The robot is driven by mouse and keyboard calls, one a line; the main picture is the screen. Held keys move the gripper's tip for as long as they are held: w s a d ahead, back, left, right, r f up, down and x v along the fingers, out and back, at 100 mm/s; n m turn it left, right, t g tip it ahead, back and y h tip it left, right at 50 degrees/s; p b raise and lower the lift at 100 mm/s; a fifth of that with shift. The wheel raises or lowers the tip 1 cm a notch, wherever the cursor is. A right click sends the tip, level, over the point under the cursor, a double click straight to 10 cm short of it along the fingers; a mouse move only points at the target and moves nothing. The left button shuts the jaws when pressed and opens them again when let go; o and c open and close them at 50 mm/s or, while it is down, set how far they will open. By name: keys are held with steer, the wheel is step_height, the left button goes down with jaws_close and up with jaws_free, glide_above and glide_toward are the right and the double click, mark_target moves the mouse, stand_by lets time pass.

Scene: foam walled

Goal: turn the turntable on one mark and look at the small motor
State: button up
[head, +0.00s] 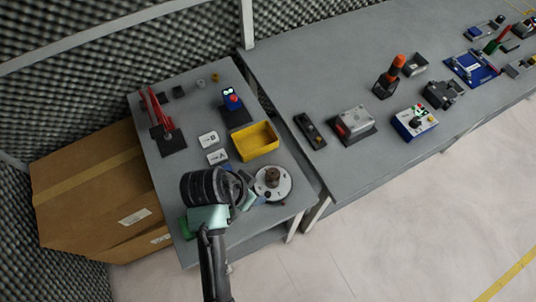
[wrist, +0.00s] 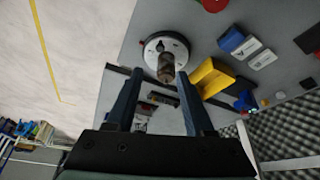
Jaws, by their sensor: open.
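The turntable (head: 285,192) is a white disc on the near right part of the smaller grey table. The small motor (head: 273,174), a brownish cylinder, stands on it. In the wrist view the turntable (wrist: 151,47) lies ahead of the fingers, and the motor (wrist: 166,70) appears near the gap between the fingertips. My gripper (head: 250,189) is open, close to the disc's left side in the head view. In the wrist view my gripper (wrist: 160,73) shows nothing clearly held. Contact with the disc or motor cannot be told. The turntable's marks are too small to read.
A yellow bin (head: 257,153) stands just behind the turntable. Plates lettered A (head: 217,157) and B (head: 208,140) lie left of it. A red-armed stand (head: 157,115) and a blue device (head: 232,101) are farther back. A longer table (head: 320,90) with several devices adjoins on the right.

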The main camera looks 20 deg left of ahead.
mark_target(268, 194)
steer(key=x, duration=1.2)
steer(key=shift+w+f, duration=0.15)
steer(key=shift+f, duration=0.15)
jaws_close()
